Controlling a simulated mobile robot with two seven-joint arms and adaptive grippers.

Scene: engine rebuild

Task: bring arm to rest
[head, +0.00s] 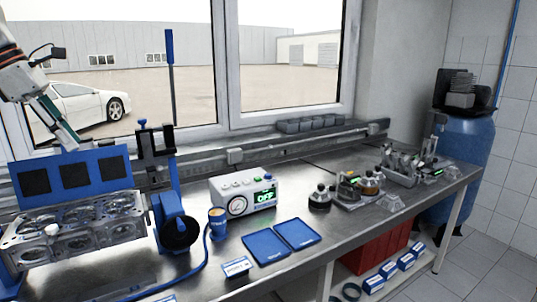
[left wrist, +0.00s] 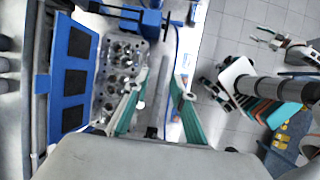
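My left arm comes in at the upper left of the head view. Its gripper (head: 68,138) points down in front of the window, above the blue panel behind the engine head. In the left wrist view, the two teal fingers of the left gripper (left wrist: 160,80) stand apart with nothing gripped between them. The metal engine head (head: 75,232) sits in the blue stand at the bench's left end; it also shows beyond the fingers in the left wrist view (left wrist: 118,75). What looks like my right gripper (left wrist: 268,36) shows small at the upper right of the left wrist view.
A blue panel (head: 75,174) with dark squares stands behind the engine head. A red bin (head: 383,260) is below.

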